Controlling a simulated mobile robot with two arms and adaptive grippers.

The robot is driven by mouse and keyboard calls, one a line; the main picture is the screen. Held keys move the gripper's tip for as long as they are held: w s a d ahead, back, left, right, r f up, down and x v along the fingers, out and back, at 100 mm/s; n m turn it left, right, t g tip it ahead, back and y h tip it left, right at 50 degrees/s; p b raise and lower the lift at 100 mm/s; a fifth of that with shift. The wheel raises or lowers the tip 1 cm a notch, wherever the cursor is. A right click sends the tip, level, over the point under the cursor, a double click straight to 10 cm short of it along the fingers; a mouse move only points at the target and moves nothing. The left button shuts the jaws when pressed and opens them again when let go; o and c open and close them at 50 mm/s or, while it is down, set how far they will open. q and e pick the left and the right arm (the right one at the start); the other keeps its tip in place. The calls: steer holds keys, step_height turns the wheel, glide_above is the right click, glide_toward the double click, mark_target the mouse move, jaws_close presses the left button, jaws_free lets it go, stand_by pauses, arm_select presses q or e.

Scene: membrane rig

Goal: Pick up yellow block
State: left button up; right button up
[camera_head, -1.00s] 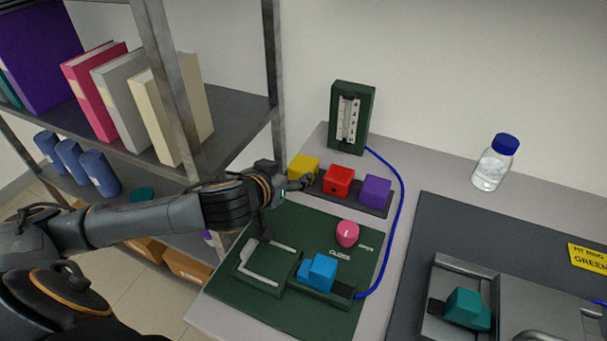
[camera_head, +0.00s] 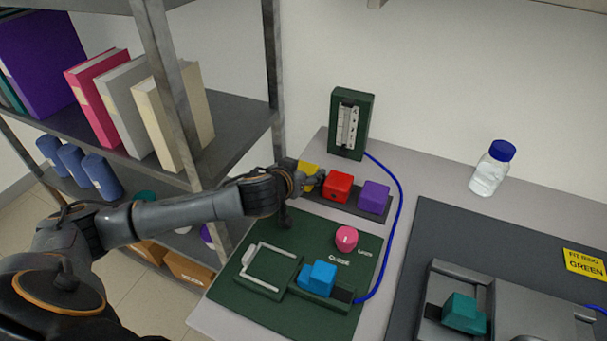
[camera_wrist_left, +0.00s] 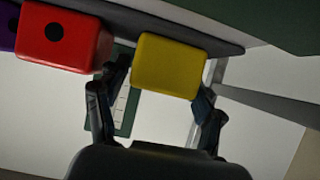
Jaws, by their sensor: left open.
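The yellow block (camera_head: 311,172) stands at the left end of a dark strip (camera_head: 333,206), partly hidden by my left gripper (camera_head: 306,184) in the head view. In the left wrist view the yellow block (camera_wrist_left: 169,66) lies between the two spread fingers of my left gripper (camera_wrist_left: 156,110). The fingers are open, one on either side of the block; I cannot tell whether they touch it. The red block (camera_head: 338,186) is beside it, close to one finger, and also shows in the wrist view (camera_wrist_left: 66,40). My right gripper is not in view.
A purple block (camera_head: 374,197) is at the strip's right end. A green board (camera_head: 250,295) with a blue block (camera_head: 319,277) and a pink knob (camera_head: 346,238) lies in front. A green gauge box (camera_head: 350,124) stands behind. A metal shelf (camera_head: 243,115) is at left.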

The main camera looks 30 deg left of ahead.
mark_target(302, 169)
arm_select(q)
steer(key=shift+c, duration=0.4)
steer(key=c, duration=1)
steer(key=shift+r, duration=0.1)
steer(key=shift+r, duration=0.5)
step_height(302, 169, up, 2)
steer(key=shift+s+a+r+b, duration=0.1)
steer(key=shift+r+b, duration=0.1)
steer(key=shift+b, duration=0.1)
steer(key=s+a+r+p, duration=0.1)
steer(key=s+a+r, duration=0.1)
steer(key=s+r, duration=0.1)
steer(key=s+a+r+p, duration=0.1)
steer(key=s+a+r, duration=0.1)
steer(key=s, duration=0.3)
steer(key=s+a+r+p, duration=0.1)
steer(key=s+a+r, duration=0.1)
steer(key=s+r, duration=0.2)
steer(key=shift+s+r, duration=0.15)
steer(key=shift+r, duration=0.1)
